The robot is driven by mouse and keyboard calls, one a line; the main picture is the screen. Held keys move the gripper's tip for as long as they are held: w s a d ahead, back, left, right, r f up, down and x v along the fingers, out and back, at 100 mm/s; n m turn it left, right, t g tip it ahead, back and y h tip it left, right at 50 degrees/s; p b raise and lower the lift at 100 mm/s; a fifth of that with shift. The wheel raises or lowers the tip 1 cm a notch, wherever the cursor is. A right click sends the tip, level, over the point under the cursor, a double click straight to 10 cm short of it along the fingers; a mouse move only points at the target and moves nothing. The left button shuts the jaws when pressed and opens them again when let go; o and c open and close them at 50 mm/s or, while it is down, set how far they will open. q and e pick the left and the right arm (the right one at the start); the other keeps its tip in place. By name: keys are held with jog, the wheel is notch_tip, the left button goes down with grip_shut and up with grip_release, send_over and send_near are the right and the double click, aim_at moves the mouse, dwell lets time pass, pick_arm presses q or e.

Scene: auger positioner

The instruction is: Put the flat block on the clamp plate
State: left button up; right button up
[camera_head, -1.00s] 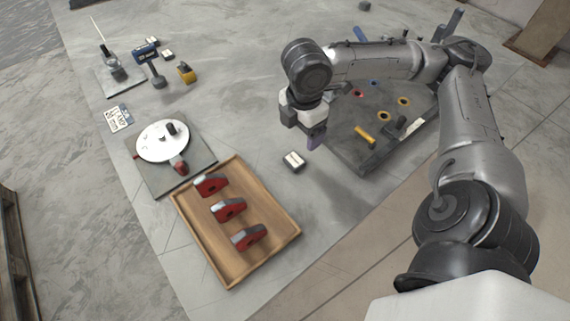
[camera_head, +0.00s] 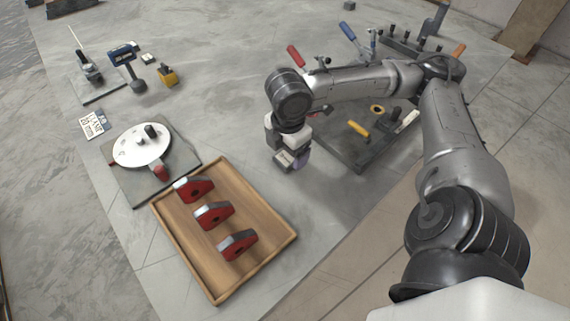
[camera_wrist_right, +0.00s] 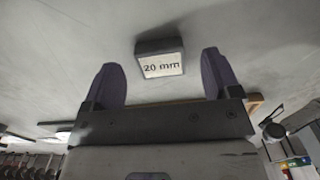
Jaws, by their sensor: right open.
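The flat block (camera_head: 283,161) is a small dark-edged piece with a pale top, on the grey floor right of the wooden tray. In the right wrist view its label on the block (camera_wrist_right: 162,64) reads "20 mm". My right gripper (camera_head: 296,158) is close over it, partly hiding it in the head view. Its two purple fingers are open, with the block seen between and just beyond the tips, not gripped. A round white plate (camera_head: 130,152) with a dark knob and red handle sits on a grey base at left; I cannot tell whether it is the clamp plate. My left gripper is out of view.
The wooden tray (camera_head: 262,262) holds three red-and-grey pieces. A dark board (camera_head: 348,158) with tools lies behind my right arm. A label card (camera_head: 92,124), a blue-headed device (camera_head: 124,56) and a yellow block (camera_head: 168,76) stand at upper left.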

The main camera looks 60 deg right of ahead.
notch_tip(320, 180, down, 2)
jog(key=shift+f+b, duration=0.1)
jog(key=shift+b, duration=0.25)
jog(key=shift+c, duration=0.3)
jog(key=c, duration=1.1)
jog(key=shift+r, duration=0.2)
jog(key=shift+c, duration=0.2)
